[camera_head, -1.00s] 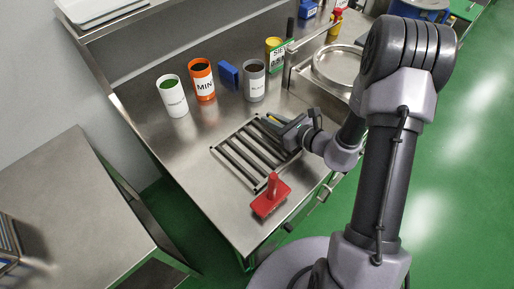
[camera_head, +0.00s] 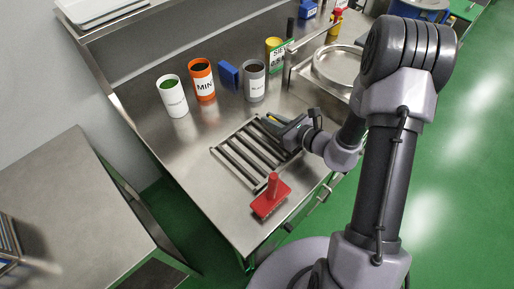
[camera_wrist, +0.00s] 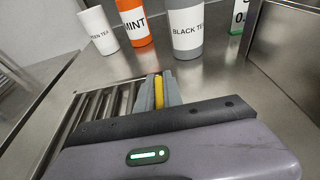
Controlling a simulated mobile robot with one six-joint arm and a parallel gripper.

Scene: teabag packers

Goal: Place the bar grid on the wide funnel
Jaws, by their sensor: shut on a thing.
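The bar grid (camera_head: 241,160), a dark metal frame with several parallel bars, lies at the front of the steel worktop in the head view. It also shows in the wrist view (camera_wrist: 98,107), partly hidden behind my wrist. My gripper (camera_head: 270,121) is at the grid's far right corner, its fingers shut on the grid's edge. In the wrist view the grey fingers (camera_wrist: 158,92) show with a yellow strip between them.
A red-handled tool (camera_head: 269,200) stands just in front of the grid. White (camera_head: 173,99), orange (camera_head: 203,83) and grey (camera_head: 254,83) canisters and a blue block (camera_head: 229,74) stand behind it. A steel basin (camera_head: 340,66) is at the right. The worktop left of the grid is clear.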

